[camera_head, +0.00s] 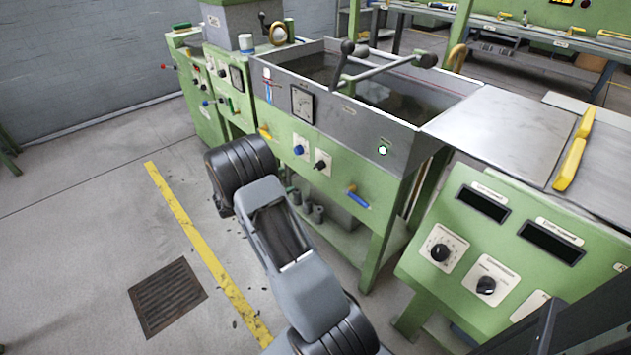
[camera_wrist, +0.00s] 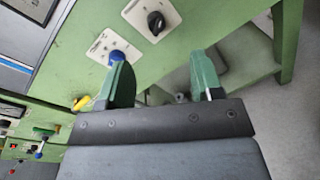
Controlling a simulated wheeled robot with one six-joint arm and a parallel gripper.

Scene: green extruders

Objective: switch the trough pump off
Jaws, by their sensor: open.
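The grey metal trough (camera_head: 405,128) stands on a green frame whose front panel (camera_head: 340,180) carries a blue knob (camera_head: 298,150) and a black rotary knob (camera_head: 320,165) on white plates. Their labels are too small to read. A small green-white lamp (camera_head: 383,150) on the trough wall looks lit. In the wrist view, my gripper (camera_wrist: 163,75) is open, with two green fingers apart and nothing between them. The blue knob (camera_wrist: 117,56) shows just beyond the left fingertip, and the black knob (camera_wrist: 156,23) lies above the gap. Contact cannot be told. The gripper is not clearly seen in the head view.
A blue handle (camera_head: 357,198) and a yellow handle (camera_head: 265,133) stick out from the panel. A green console (camera_head: 500,255) with two dark displays stands at right. A steel table (camera_head: 505,130) adjoins the trough. Floor at left is open, with a grate (camera_head: 167,297).

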